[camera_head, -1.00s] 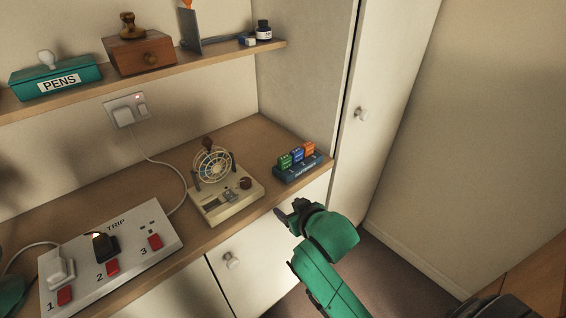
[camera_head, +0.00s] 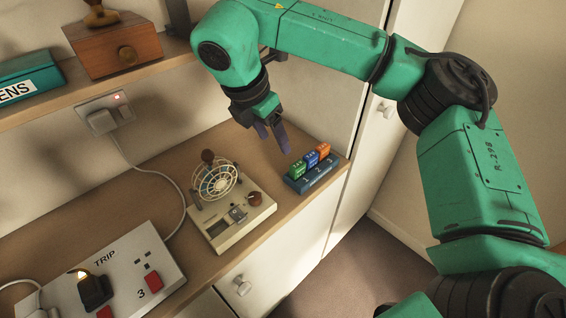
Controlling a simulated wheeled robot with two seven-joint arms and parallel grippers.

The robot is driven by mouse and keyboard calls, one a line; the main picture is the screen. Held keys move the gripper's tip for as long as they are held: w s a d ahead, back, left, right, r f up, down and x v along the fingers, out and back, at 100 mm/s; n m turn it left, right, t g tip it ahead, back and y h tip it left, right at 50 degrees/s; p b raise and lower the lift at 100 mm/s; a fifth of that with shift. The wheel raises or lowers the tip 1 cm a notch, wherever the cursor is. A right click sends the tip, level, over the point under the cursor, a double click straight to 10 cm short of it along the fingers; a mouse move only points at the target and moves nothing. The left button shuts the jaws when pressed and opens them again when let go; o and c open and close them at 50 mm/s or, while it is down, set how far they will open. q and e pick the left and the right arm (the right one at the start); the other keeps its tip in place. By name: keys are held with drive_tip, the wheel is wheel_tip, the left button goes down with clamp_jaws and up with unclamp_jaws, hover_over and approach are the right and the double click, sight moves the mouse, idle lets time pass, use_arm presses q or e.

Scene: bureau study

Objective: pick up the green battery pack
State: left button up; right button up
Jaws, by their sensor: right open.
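The green battery pack (camera_head: 296,170) stands in the leftmost place of a dark blue holder (camera_head: 318,178) marked with numbers, near the right end of the desk. A blue pack (camera_head: 311,158) and an orange pack (camera_head: 323,149) stand beside it. My right gripper (camera_head: 274,146) hangs above the desk, fingers pointing down, just up and left of the green pack. It is open and empty, apart from the packs. My left gripper is out of view.
A cream device with a round wire cage (camera_head: 236,226) stands left of the holder. A white trip panel (camera_head: 125,262) with switches and plugs lies at the lower left. The shelf (camera_head: 120,75) above holds a wooden box (camera_head: 118,46) and a teal pens box (camera_head: 25,82).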

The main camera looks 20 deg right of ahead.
sight(297, 165)
drive_tip(key=shift+m+h, duration=0.3)
drive_tip(key=b+x, duration=0.1)
drive_tip(key=x, duration=0.4)
drive_tip(key=d+x, duration=0.1)
drive_tip(key=x, duration=0.4)
drive_tip(key=shift+s+d+r+b, duration=0.1)
drive_tip(key=shift+s+d+b, duration=0.15)
drive_tip(key=shift+b, duration=0.15)
drive_tip(key=p+x, duration=0.1)
drive_tip(key=x, duration=0.2)
drive_tip(key=shift+d+p, duration=0.2)
drive_tip(key=shift+p, duration=0.1)
drive_tip(key=shift+f, duration=0.25)
clamp_jaws()
